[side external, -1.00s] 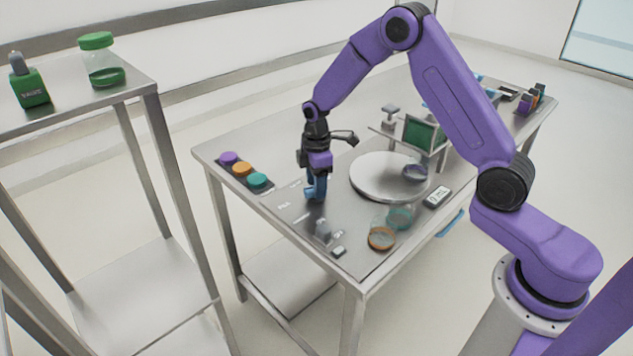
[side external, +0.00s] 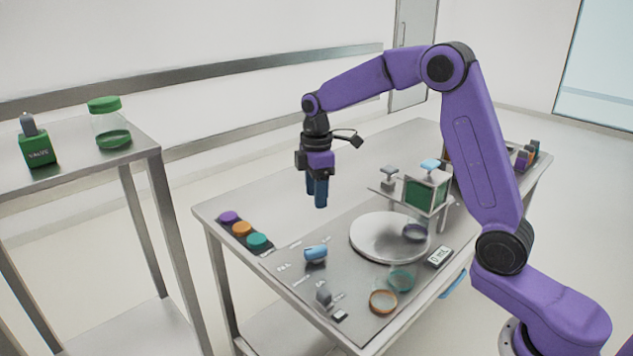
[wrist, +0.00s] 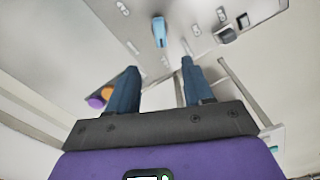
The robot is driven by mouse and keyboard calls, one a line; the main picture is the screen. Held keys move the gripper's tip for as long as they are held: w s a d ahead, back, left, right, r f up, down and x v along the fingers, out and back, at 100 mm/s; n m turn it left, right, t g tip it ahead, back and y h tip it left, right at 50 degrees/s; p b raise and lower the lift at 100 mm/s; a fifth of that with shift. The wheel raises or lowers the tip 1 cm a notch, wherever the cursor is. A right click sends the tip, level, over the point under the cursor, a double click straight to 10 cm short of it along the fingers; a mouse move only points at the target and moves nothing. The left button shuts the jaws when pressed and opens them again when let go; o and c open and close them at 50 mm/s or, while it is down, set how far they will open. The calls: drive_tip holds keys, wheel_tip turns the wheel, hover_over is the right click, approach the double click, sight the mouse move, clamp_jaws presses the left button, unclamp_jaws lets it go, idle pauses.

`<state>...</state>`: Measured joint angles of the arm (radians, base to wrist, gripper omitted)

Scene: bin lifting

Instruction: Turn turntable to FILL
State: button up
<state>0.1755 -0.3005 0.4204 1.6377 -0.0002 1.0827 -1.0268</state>
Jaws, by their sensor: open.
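The turntable (side external: 375,240) is a round light-grey disc on the metal table, with a clear jar (side external: 414,232) standing near its right edge. A light-blue handle (side external: 316,253) sits on the table's labelled panel, left of the turntable, close to small white lettering (side external: 284,267) that seems to read FILL. The handle also shows in the wrist view (wrist: 159,32), beyond the fingertips. My gripper (side external: 317,205) hangs above the table, up and behind the blue handle, pointing down. Its dark blue fingers (wrist: 160,72) are apart with nothing between them.
Purple, orange and teal buttons (side external: 242,229) line the left table edge. A stand with a green panel (side external: 426,193) rises behind the turntable. A separate shelf (side external: 140,150) stands left.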

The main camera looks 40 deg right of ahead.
wheel_tip(320, 180, up, 2)
drive_tip(key=shift+r, duration=0.1)
idle(0.4)
